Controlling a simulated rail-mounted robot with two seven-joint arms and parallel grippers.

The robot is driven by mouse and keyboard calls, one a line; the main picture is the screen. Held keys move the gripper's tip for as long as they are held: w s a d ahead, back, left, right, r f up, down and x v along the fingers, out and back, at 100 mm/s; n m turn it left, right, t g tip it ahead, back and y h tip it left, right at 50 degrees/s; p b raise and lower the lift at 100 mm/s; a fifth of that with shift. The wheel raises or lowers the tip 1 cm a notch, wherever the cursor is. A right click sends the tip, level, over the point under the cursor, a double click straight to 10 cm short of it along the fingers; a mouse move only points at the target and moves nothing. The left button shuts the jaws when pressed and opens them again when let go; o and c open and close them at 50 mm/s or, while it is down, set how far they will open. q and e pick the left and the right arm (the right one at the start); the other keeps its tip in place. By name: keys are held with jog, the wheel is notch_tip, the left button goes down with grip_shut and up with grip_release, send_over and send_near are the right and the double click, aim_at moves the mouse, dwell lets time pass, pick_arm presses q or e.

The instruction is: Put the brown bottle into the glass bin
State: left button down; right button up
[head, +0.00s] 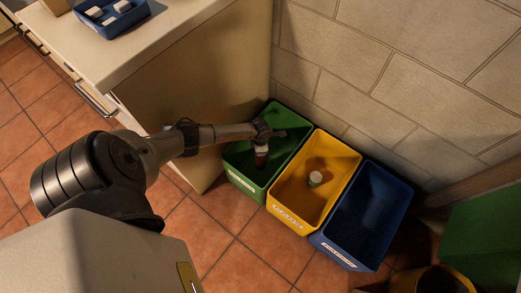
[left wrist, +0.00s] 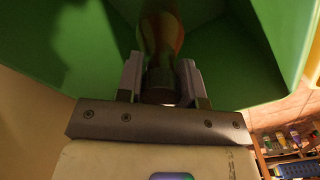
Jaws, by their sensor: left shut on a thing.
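My left gripper (head: 262,147) is over the green bin (head: 241,180), the leftmost of three bins along the wall. It is shut on the brown bottle (head: 261,159), which hangs below it within the bin's opening. In the left wrist view the brown bottle (left wrist: 164,35) is between the two fingers of the gripper (left wrist: 160,78), with the green bin's walls (left wrist: 215,50) around it. The label on the green bin's front is too small to read. My right gripper is not in view.
A counter (head: 150,50) with a blue tray (head: 125,24) stands at left. The stone wall is close behind the bins.

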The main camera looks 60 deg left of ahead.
pick_arm(q)
notch_tip(320, 180, down, 4)
jog(key=b, duration=0.3)
jog(key=shift+r, duration=0.25)
jog(key=shift+f+b, duration=0.6)
jog(key=c, duration=0.9)
grip_release()
jog(key=shift+o, duration=0.7)
jog(key=shift+r, duration=0.1)
